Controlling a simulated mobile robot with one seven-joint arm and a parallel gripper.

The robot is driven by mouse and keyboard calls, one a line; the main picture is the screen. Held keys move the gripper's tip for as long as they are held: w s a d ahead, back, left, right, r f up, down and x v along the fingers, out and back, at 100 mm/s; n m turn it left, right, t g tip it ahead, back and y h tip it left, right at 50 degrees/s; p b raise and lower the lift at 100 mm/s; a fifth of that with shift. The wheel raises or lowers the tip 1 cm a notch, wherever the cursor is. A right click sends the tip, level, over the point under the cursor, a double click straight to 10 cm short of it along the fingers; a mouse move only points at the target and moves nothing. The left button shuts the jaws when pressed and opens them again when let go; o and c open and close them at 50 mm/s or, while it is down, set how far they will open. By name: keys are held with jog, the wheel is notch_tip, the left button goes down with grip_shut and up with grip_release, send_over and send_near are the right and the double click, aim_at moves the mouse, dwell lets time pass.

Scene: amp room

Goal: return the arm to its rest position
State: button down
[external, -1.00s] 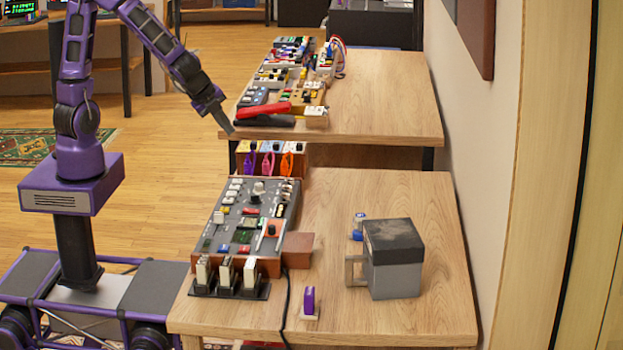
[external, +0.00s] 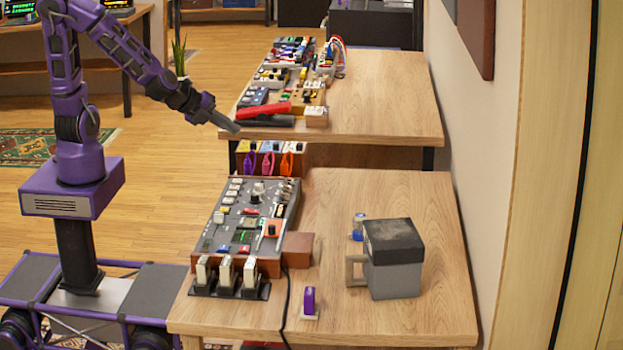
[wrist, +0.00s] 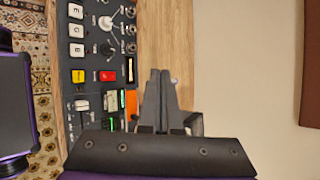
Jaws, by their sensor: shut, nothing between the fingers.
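Nothing is held. My arm is partly stretched out to the right from its column at the left.
The near table (external: 400,322) bears a control panel (external: 246,225), a grey box with a dark lid (external: 394,275), a small blue-capped item (external: 358,228) and a purple item (external: 309,301). The far table (external: 385,95) holds several pedals and a red stapler-like item (external: 264,112).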

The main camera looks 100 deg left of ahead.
jog(key=s+a+r+n+g+y, duration=0.2)
jog(key=s+a+r+n+y, duration=0.1)
jog(key=s+r+n, duration=0.7)
jog(key=s+d+f+n+g+h, duration=0.1)
jog(key=s+d+n+h, duration=0.5)
jog(key=d+h, duration=0.3)
jog(key=shift+s+d+f+n, duration=0.25)
jog(key=shift+s+n, duration=0.1)
jog(key=shift+n, duration=0.15)
jog(key=shift+a+f+b, duration=0.1)
jog(key=shift+b, duration=0.25)
jog(key=shift+f+b, duration=0.7)
